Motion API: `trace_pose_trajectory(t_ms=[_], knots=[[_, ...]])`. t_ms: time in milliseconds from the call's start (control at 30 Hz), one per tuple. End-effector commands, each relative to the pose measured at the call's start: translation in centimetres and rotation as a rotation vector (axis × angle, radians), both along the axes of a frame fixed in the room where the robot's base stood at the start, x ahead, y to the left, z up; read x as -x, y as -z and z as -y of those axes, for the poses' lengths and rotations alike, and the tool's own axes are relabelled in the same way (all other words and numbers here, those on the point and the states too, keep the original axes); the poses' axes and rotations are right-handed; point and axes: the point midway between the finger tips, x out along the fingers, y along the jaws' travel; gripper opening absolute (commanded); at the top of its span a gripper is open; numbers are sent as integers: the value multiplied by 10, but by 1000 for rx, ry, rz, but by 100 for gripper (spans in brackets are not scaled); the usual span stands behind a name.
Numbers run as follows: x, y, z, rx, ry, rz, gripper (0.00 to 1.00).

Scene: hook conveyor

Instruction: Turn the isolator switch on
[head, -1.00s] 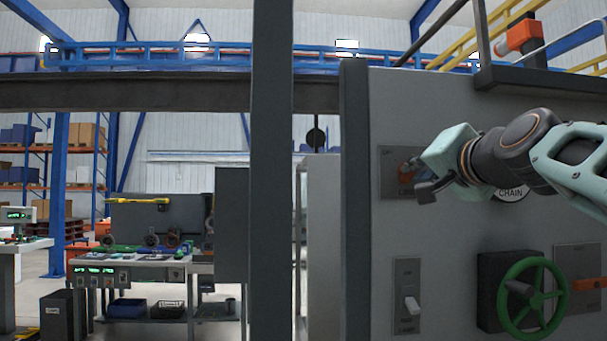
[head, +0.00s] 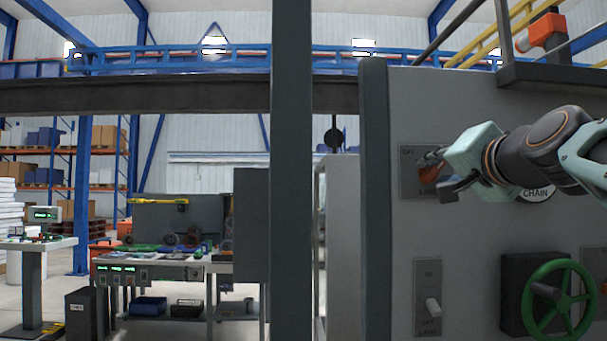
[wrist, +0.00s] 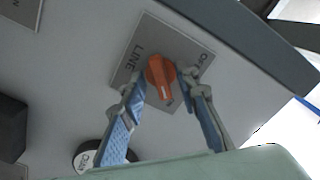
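The isolator switch is an orange rotary knob (head: 430,171) on a grey plate (head: 409,186) on the tall grey cabinet. In the wrist view the knob (wrist: 160,76) sits on its plate (wrist: 147,35), which reads LINE and OFF. Its narrow end points down in that picture. My gripper (head: 445,177) is in front of the plate and hides part of it in the head view. In the wrist view my gripper (wrist: 168,90) is open, with one blue-padded finger on each side of the knob. I cannot tell whether either fingertip touches it.
A green handwheel (head: 559,299) stands out from the cabinet (head: 470,225) at lower right. A round CHAIN label (head: 536,193) is partly behind my arm. A dark post (head: 291,180) stands left of the cabinet; a workbench (head: 165,258) is beyond.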

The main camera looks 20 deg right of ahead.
Motion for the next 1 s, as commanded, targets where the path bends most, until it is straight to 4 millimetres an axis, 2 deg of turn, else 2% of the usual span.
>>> trace_pose_trajectory(t_ms=[167, 500, 633, 800, 1000], knots=[[14, -1, -1, -1, 2, 4, 29], [80, -1, -18, -1, 3, 3, 29], [100, -1, -23, 1, 1, 3, 29], [114, 0, -27, -1, 1, 1, 29], [117, 0, -28, 0, -1, -1, 29]])
